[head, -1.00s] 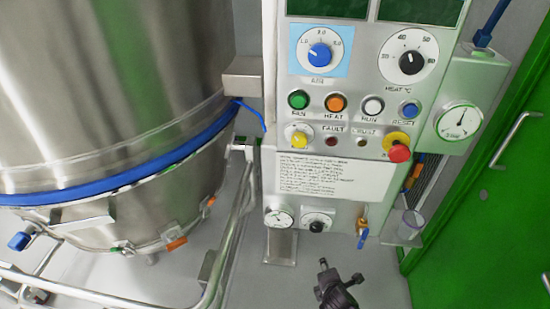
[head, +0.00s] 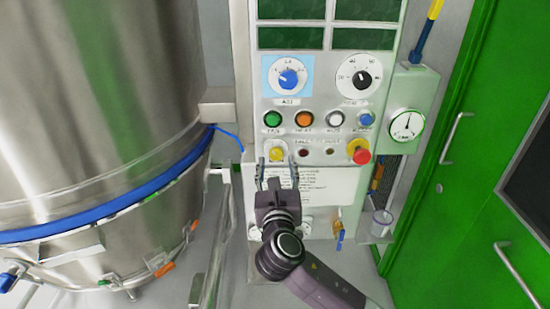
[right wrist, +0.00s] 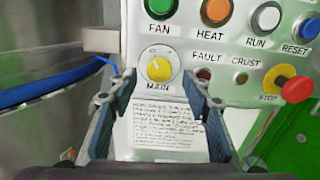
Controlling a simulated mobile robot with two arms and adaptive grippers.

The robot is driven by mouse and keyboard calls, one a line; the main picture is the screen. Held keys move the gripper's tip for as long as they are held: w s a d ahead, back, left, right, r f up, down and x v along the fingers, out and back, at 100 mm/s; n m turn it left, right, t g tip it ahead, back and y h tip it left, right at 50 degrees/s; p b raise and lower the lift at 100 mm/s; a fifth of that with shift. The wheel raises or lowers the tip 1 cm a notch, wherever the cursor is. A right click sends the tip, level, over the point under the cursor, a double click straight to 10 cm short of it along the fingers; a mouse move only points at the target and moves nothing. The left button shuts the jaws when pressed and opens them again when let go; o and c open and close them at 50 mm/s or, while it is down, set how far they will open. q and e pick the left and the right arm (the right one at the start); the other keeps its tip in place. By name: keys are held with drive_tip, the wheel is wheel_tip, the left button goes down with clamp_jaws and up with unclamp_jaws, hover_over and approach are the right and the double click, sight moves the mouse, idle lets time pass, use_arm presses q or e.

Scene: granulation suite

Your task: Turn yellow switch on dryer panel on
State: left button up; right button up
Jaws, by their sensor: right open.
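The yellow switch, a round knob on a white dial marked MAIN, is at the lower left of the dryer panel's controls. It shows in the head view (head: 277,153) and in the right wrist view (right wrist: 158,70). Its pointer looks roughly upright in the wrist view. The dryer panel (head: 318,112) faces me. My right gripper (head: 277,163) is open and empty just below the switch in the head view. In the wrist view its two fingers (right wrist: 159,80) stand either side of the switch's lower part, with no contact visible. My left gripper is not in view.
A red stop button (head: 361,156) on a yellow base is at the panel's right. Green (head: 272,119), orange (head: 304,119), white and blue buttons sit above the switch. A steel vessel (head: 90,100) stands left, a green door (head: 450,130) right. A text label (right wrist: 165,128) lies below.

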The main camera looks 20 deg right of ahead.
sight(276, 157)
drive_tip(key=shift+x, duration=1.6)
drive_tip(key=c, duration=1.2)
drive_tip(key=shift+o, duration=0.2)
drive_tip(key=shift+m, duration=0.4)
drive_tip(key=m+p, duration=0.1)
drive_tip(key=m, duration=0.4)
drive_tip(key=m+b, duration=0.1)
drive_tip(key=m, duration=0.5)
